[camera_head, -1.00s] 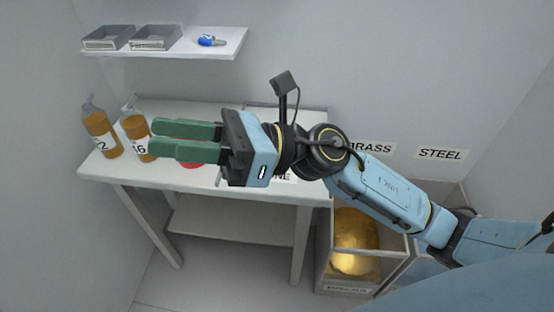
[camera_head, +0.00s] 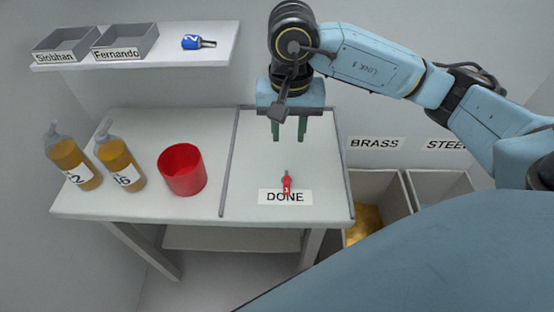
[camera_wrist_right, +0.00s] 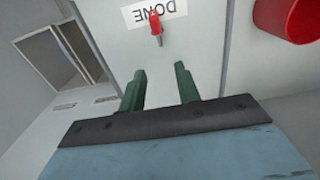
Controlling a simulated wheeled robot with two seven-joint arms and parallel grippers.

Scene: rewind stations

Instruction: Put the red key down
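The red key (camera_head: 287,184) is on the table (camera_head: 85,206), at the upper edge of the white DONE label (camera_head: 266,196). It also shows in the right wrist view (camera_wrist_right: 155,28), overlapping that label. My right gripper (camera_head: 289,137) is above the DONE section and behind the key, with its green fingers pointing down. In the right wrist view the fingers (camera_wrist_right: 159,72) are spread, with nothing between them, and are apart from the key. My left gripper is in neither view.
A red cup (camera_head: 182,172) and two amber bottles, one (camera_head: 73,163) at far left and one (camera_head: 120,164) beside it, stand left of the DONE section. A blue key (camera_head: 192,42) and two grey trays sit on the shelf (camera_head: 150,61). Bins stand under BRASS and STEEL signs.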

